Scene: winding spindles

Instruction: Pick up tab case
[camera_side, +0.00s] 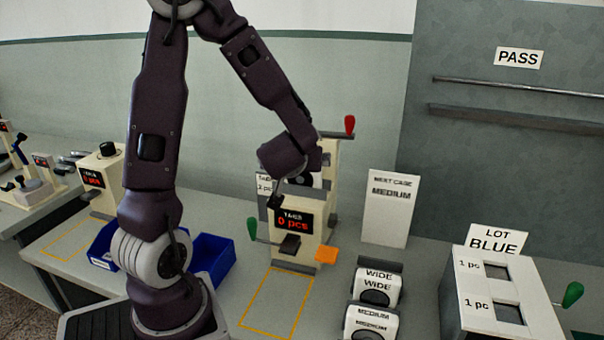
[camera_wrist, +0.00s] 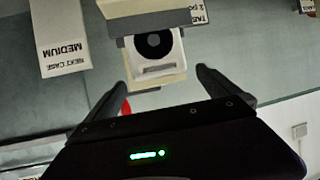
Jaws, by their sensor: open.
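The tab case (camera_wrist: 157,52) is a white block with a black round face, seated in the cream tab station. In the wrist view, which is upside down, it lies ahead of my gripper (camera_wrist: 162,80), between the lines of the two fingers. My gripper is open, with nothing between its fingertips. In the side view my gripper (camera_side: 294,186) is at the upper front of the tab station (camera_side: 310,222), whose display reads TABS 0 pcs. There the case is mostly hidden behind my wrist and fingers. Whether the fingers flank the case or stop short of it is unclear.
White cases marked WIDE (camera_side: 379,278) and MEDIUM (camera_side: 371,318) stand front right. A NEXT CASE MEDIUM card (camera_side: 391,210) stands behind them. A LOT BLUE box (camera_side: 480,300) is at the right. A blue bin (camera_side: 215,255) and an empty yellow outline (camera_side: 250,310) lie left of centre.

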